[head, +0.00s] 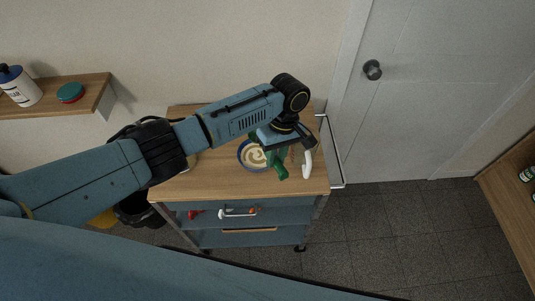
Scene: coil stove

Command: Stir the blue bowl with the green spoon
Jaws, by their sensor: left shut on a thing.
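The blue bowl (243,160) stands on the wooden top of a small cart in the head view. Its rim is blue and its inside is pale with a swirl. My left arm reaches in from the left over the cart, and my left gripper (287,149) points down at the bowl's right side. It is shut on the green spoon (281,172), whose green part shows below and beside the fingers. The gripper partly hides the bowl, and I cannot tell whether the spoon touches the contents. My right gripper is not in view.
The cart top (222,185) is clear in front of the bowl. A white curved object (307,164) stands just right of the spoon. A wall shelf (90,91) with a bottle (20,88) is at the left. A closed door (430,90) is at the right.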

